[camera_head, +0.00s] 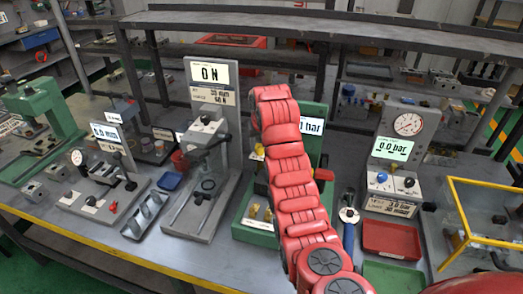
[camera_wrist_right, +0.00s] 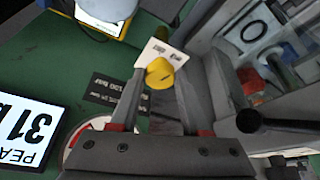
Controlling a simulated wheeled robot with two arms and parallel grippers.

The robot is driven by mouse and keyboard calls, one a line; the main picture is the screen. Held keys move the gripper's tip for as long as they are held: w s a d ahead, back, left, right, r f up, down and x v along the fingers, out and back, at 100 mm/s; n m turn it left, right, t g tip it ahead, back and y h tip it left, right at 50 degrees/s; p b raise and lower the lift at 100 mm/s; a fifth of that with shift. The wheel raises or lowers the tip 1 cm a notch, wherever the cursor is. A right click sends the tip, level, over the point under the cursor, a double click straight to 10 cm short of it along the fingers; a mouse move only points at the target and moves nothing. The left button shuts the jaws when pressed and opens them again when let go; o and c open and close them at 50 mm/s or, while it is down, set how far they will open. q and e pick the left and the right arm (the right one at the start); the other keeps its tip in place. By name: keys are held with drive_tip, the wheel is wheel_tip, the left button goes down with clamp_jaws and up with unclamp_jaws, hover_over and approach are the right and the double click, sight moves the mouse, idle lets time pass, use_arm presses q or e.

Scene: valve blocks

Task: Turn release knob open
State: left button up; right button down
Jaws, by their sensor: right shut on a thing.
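The yellow release knob (camera_wrist_right: 160,73) shows in the right wrist view, in front of a small white label (camera_wrist_right: 157,52) on a green panel. My right gripper (camera_wrist_right: 160,79) has its two grey fingers on either side of the knob and is shut on it. In the head view my red right arm covers much of the green valve station (camera_head: 318,140) and hides the gripper's grip. A white display (camera_wrist_right: 25,128) in the wrist view shows "31" and part of a "b", upside down. My left gripper is not in view.
A grey press with a "0 N" display (camera_head: 209,73) stands just left of the green station. A gauge station (camera_head: 405,150) reading 0.0 bar, a red tray (camera_head: 392,240) and a yellow frame (camera_head: 490,241) are on the right. Shelves run behind the bench.

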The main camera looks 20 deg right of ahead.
drive_tip(key=shift+w+a+m+g+h+b, duration=0.15)
drive_tip(key=shift+m+h+b, duration=0.35)
drive_tip(key=shift+m, duration=0.6)
drive_tip(key=shift+s+a+m+g+h+b, duration=0.15)
drive_tip(key=shift+m+h+b, duration=0.15)
drive_tip(key=shift+m+b, duration=0.6)
drive_tip(key=shift+w+d+m, duration=0.1)
drive_tip(key=shift+m, duration=0.2)
drive_tip(key=shift+c, duration=1.9)
unclamp_jaws()
drive_tip(key=v, duration=1.7)
drive_tip(key=shift+r+p, duration=0.2)
drive_tip(key=shift+p, duration=0.25)
